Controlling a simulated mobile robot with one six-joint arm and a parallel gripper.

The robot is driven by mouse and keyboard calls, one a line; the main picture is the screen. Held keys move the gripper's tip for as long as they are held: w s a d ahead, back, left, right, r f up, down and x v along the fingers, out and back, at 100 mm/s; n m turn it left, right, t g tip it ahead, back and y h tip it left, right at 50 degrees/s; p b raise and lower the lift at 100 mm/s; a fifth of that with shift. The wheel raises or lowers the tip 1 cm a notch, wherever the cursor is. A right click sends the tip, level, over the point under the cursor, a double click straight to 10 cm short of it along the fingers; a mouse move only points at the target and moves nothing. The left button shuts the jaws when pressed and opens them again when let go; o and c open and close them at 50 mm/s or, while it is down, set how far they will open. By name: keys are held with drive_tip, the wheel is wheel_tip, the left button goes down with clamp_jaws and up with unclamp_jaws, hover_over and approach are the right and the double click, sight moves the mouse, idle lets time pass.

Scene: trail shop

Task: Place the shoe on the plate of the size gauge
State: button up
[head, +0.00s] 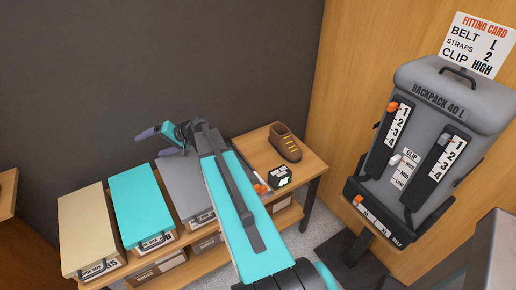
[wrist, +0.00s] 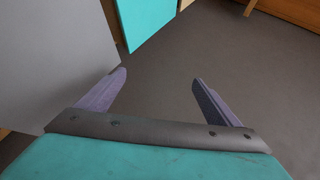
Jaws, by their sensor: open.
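The brown shoe (head: 286,146) with yellowish laces stands on the right end of the wooden bench (head: 256,151) in the head view. My gripper (head: 150,145) is far to the left of the shoe, in front of the dark wall above the lidded boxes. In the wrist view my gripper (wrist: 160,78) is open, with nothing between its fingers. A part with an orange piece (head: 262,188) shows beside my arm, left of a small black device. It may belong to the size gauge, but my arm hides much of that area and I cannot make out the plate.
The small black device (head: 279,176) stands in front of the shoe. A tan box (head: 90,230), a teal box (head: 143,203) and a grey box (head: 186,187) stand left of my arm. A grey backpack stand (head: 440,120) rises at the right.

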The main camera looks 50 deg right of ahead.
drive_tip(key=s+d+f+n+t+h+b, duration=0.1)
drive_tip(key=s+d+f+b, duration=0.15)
drive_tip(key=d, duration=0.55)
drive_tip(key=s+d+f+t+h+b, duration=0.1)
drive_tip(key=s+d+b, duration=0.25)
drive_tip(key=d, duration=0.35)
drive_tip(key=n+h+b, duration=0.4)
drive_tip(key=h+b, duration=0.5)
drive_tip(key=b, duration=1.1)
approach(288, 139)
drive_tip(key=shift+s+a+f+t, duration=0.1)
drive_tip(key=shift+a+f+t, duration=0.15)
drive_tip(key=shift+t, duration=0.15)
drive_tip(key=shift+s+d+r, duration=0.1)
drive_tip(key=shift+s+d, duration=0.05)
drive_tip(key=shift+s, duration=0.1)
drive_tip(key=shift+w, duration=0.1)
drive_tip(key=shift+b+x, duration=0.4)
drive_tip(key=shift+x, duration=3.9)
